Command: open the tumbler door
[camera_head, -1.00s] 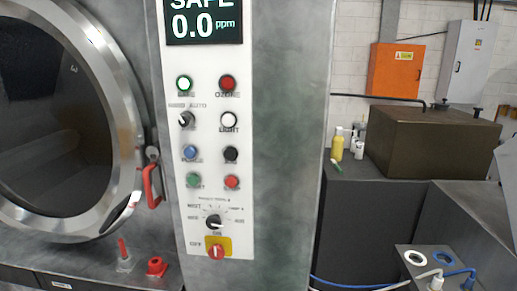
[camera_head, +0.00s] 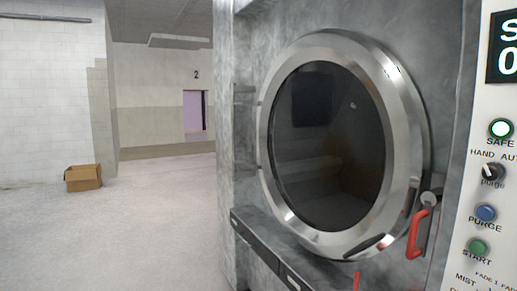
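The tumbler door (camera_head: 405,110) is a round dark window in a wide metal ring on the front of the grey machine. It looks closed. A red handle (camera_head: 416,234) hangs at the ring's lower right edge, beside a small metal latch piece. The hinge side appears to be at the left of the ring. Neither of my grippers shows in the head view.
The control panel (camera_head: 477,215) with buttons and a display stands right of the door. A ledge (camera_head: 262,252) runs below the door, with a red stick-like part (camera_head: 357,281) at the bottom edge. Open floor (camera_head: 130,235) lies to the left, with a cardboard box (camera_head: 83,178) far off.

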